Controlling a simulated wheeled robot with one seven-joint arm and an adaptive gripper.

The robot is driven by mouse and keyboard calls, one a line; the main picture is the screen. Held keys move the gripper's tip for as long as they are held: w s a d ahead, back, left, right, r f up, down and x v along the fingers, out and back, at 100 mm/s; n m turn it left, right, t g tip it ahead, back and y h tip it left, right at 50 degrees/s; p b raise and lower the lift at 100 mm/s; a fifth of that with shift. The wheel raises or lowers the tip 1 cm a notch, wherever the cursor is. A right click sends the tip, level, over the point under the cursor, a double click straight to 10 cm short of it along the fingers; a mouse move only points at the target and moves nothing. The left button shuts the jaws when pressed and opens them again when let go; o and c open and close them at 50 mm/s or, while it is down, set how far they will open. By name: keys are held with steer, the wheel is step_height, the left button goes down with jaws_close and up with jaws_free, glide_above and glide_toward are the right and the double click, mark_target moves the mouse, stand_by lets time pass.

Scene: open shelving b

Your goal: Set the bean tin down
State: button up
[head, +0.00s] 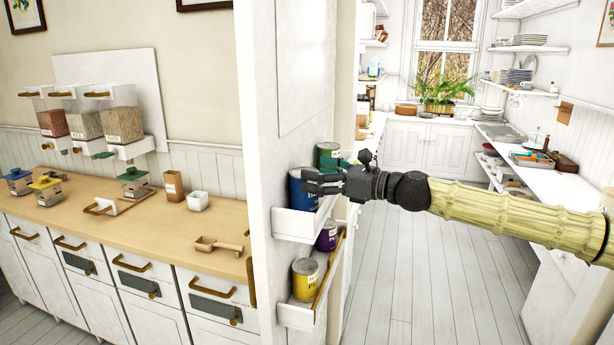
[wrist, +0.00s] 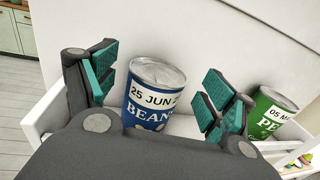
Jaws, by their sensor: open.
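The bean tin (wrist: 152,95) is blue with a white date band and the word BEANS, and it stands upright between my gripper's fingers in the wrist view. My gripper (wrist: 158,98) is open, with a finger on each side of the tin and a visible gap at each side. In the head view the blue tin (head: 299,192) is on the upper white wall shelf (head: 292,224), partly hidden by my gripper (head: 312,183). The tin's base is hidden by my gripper in the wrist view.
A green tin (wrist: 270,113) stands right of the bean tin, on the same shelf; it also shows in the head view (head: 328,153). A purple tin (head: 327,236) and a yellow tin (head: 305,279) stand on the lower shelf (head: 295,316). The floor (head: 410,270) is clear.

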steer(key=b+v, duration=0.2)
steer(key=v, duration=0.6)
steer(key=shift+s+d, duration=0.2)
steer(key=shift+d, duration=0.15)
